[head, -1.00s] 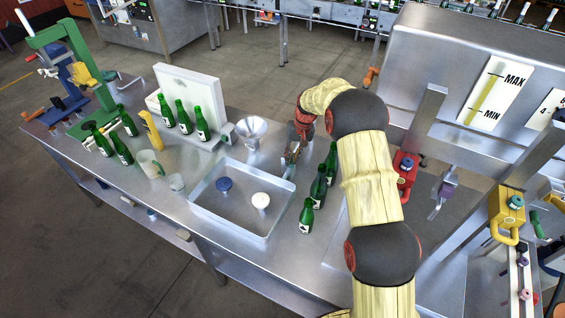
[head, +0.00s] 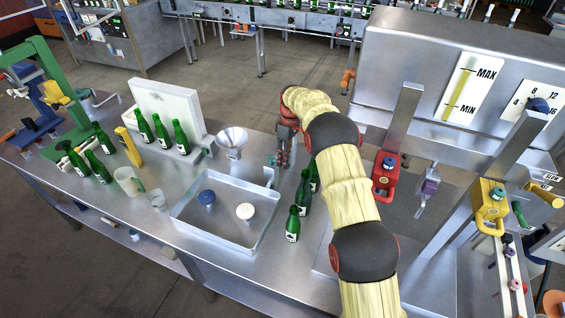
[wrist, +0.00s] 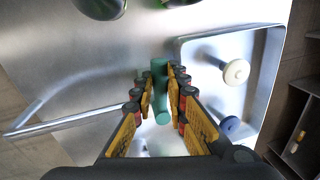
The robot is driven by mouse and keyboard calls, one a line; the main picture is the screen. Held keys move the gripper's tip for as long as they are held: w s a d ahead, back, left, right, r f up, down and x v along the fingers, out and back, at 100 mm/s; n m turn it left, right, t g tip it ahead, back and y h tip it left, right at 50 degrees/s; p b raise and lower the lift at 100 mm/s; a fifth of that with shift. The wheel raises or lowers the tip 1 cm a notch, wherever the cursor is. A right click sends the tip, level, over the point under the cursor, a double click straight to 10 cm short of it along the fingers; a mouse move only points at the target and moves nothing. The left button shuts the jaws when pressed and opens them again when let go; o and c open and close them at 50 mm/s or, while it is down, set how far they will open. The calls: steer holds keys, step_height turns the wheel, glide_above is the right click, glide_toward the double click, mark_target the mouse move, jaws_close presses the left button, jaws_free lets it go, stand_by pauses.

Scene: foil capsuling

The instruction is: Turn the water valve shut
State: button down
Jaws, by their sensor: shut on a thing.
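A green handle (wrist: 160,88), which I take for the water valve's, stands between the fingers of my gripper (wrist: 162,92) in the wrist view. The yellow and black fingers lie along both sides of it and are shut on it. In the head view my gripper (head: 282,160) points down at the table's back edge, just beyond the tray's right corner. The valve body is too small and covered to make out there.
A metal tray (head: 182,216) with a blue (head: 206,197) and a white piece (head: 245,211) lies beside my gripper. Green bottles (head: 292,224) stand close to my arm. A funnel (head: 232,138) stands left of the gripper. A metal rod (wrist: 60,121) crosses the wrist view's left.

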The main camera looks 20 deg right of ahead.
steer(key=shift+w+d+r+n, duration=0.15)
steer(key=shift+w+n, duration=0.25)
steer(key=shift+n, duration=0.4)
steer(key=shift+d, duration=0.1)
steer(key=c, duration=1.8)
jaws_free()
steer(key=shift+o, duration=0.2)
step_height(320, 180, up, 12)
steer(key=w+d, duration=0.1)
steer(key=w, duration=0.1)
steer(key=shift+d+f, duration=0.15)
steer(key=shift+f, duration=0.1)
